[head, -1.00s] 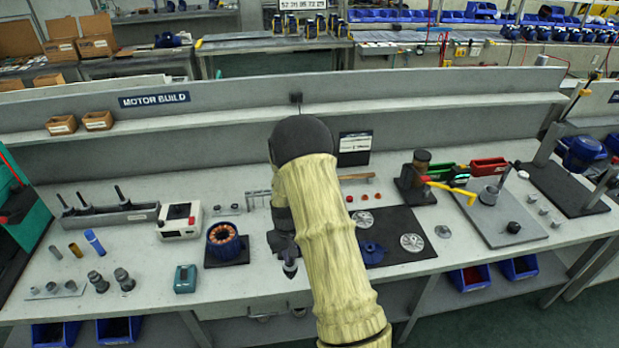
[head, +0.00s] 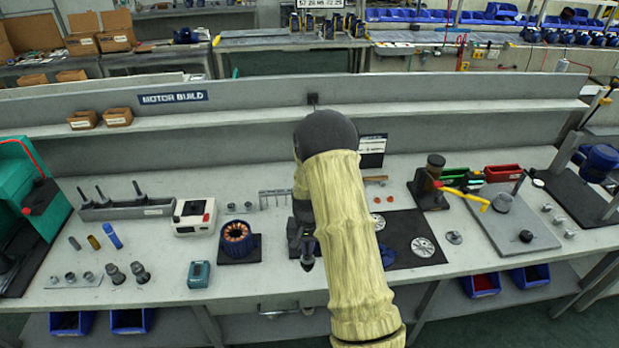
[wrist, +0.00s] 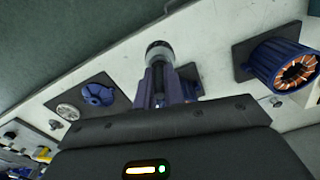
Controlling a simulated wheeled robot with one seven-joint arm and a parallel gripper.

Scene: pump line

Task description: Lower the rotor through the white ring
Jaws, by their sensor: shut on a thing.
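My gripper (wrist: 166,86) is shut on the rotor, a dark cylinder with a pale band (wrist: 158,50), seen beyond the bluish fingers in the wrist view. In the head view the rotor (head: 307,260) hangs below my gripper (head: 303,236), partly hidden by my arm. The blue stator (head: 251,246) with copper windings stands on a dark square pad to the left of the rotor. It also shows at the right of the wrist view (wrist: 262,62). The rotor is apart from it. I cannot make out a separate white ring.
A dark mat (head: 402,228) on the right carries silvery discs (head: 424,247) and a blue part, half hidden by my arm. A teal meter (head: 199,275) and a white instrument (head: 194,217) stand left of the stator. A press with a yellow lever (head: 430,185) stands farther right.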

